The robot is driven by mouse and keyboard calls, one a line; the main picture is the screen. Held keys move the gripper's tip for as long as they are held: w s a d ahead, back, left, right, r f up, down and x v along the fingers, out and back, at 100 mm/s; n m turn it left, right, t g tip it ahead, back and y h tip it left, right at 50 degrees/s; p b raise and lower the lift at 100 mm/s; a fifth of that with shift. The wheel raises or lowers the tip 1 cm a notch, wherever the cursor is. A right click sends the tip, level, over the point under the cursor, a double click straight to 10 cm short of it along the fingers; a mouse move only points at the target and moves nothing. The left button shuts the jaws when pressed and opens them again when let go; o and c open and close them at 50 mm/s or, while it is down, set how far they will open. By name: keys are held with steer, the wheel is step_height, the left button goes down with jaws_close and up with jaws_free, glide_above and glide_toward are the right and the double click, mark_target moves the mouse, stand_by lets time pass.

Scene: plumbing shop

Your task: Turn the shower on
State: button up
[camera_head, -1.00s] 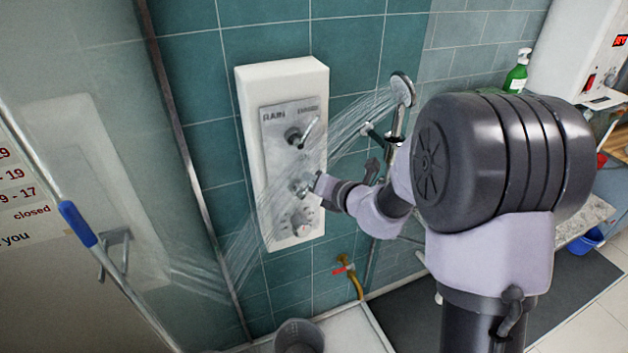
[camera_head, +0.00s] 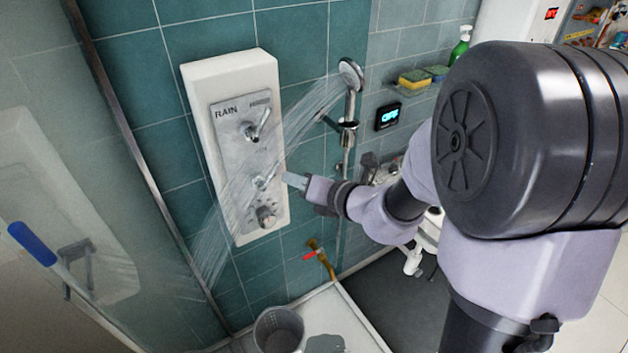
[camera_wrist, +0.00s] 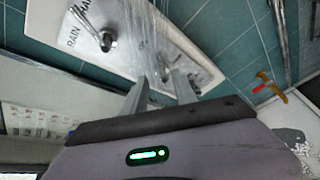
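The white shower panel (camera_head: 200,100) hangs on the teal tiled wall, with a grey plate marked RAIN. The plate carries an upper lever (camera_head: 256,130), a middle lever (camera_head: 266,180) and a round knob (camera_head: 266,216) below. The hand shower head (camera_head: 351,74) sits on its rail, and water sprays from it down to the left across the panel. My gripper (camera_head: 293,181) is just right of the middle lever, apparently clear of it. In the wrist view my fingers (camera_wrist: 160,78) stand apart with nothing visible gripped; the upper lever (camera_wrist: 107,41) shows beyond them.
A glass screen with a blue-handled tool (camera_head: 32,243) is at the left. A brass tap with a red handle (camera_head: 318,252) is low on the wall, and a grey bucket (camera_head: 280,330) stands below. A small shelf with sponges (camera_head: 414,79) and a dark display (camera_head: 388,116) are at the right.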

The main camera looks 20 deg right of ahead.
steer(key=v, duration=0.6)
steer(key=shift+p, duration=0.45)
steer(key=shift+s, duration=0.1)
steer(key=s+a+f+n+g+y+b, duration=0.15)
steer(key=s+a+n+g+b, duration=0.25)
steer(key=s+a+n, duration=0.5)
steer(key=s+a+f+n+g+b, duration=0.3)
steer(key=s+n+b, duration=0.25)
steer(key=n, duration=0.75)
steer(key=s+d+f+n+h+b, duration=0.2)
steer(key=s+d+n+h, duration=0.3)
steer(key=n, duration=0.7)
steer(key=s+d+f, duration=0.1)
steer(key=d, duration=0.1)
steer(key=shift+s+d+n+b, duration=0.3)
steer(key=shift+s+d+b, duration=0.05)
steer(key=shift+s, duration=0.05)
